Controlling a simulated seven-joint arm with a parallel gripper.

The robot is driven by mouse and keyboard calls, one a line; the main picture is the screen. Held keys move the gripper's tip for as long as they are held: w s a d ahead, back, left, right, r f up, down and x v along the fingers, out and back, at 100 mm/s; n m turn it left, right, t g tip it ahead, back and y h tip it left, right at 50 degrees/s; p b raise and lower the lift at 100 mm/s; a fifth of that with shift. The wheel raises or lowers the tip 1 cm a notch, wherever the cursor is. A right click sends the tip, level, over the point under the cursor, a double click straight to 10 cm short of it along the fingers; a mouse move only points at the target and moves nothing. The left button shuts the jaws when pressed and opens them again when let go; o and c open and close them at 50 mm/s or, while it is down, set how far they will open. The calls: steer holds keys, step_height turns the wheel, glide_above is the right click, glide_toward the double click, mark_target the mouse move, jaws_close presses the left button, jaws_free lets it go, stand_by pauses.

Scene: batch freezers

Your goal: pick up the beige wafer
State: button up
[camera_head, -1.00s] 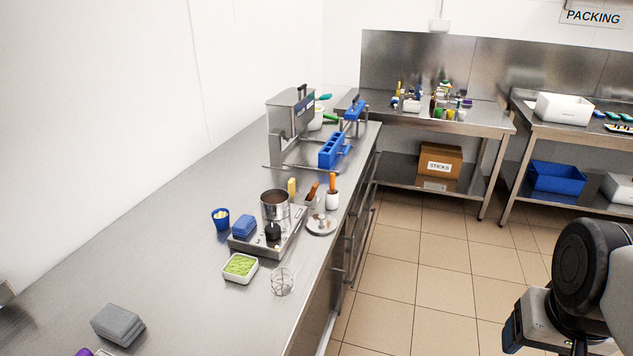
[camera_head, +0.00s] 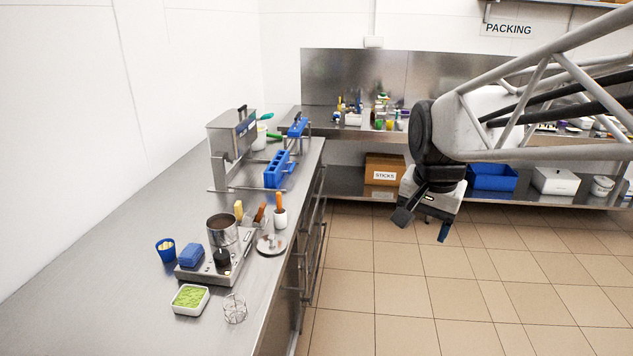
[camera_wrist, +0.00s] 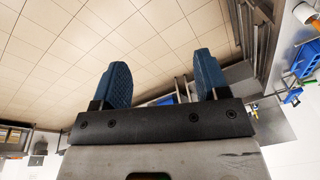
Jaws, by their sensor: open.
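I cannot make out the beige wafer for sure. A small beige upright piece (camera_head: 238,209) shows behind the steel pot on the left counter, but it is too small to name. A blue cup (camera_head: 166,250) with pale cream pieces in it stands on the same counter, left of the burner unit. My gripper (camera_head: 423,224) hangs over the floor, right of the counter and well apart from both. In the wrist view its two blue fingers (camera_wrist: 162,68) are spread with nothing between them.
The back steel bench holds bottles. The tiled floor is open.

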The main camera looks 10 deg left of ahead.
steer(key=w+a+m, duration=0.3)
steer(key=w+a, duration=0.6)
steer(key=w, duration=0.4)
steer(key=m+g, duration=0.2)
steer(key=m, duration=0.8)
glide_above(238, 203)
step_height(238, 203, down, 17)
steer(key=shift+a+f, duration=0.1)
steer(key=shift+f, duration=0.1)
steer(key=shift+f, duration=1.3)
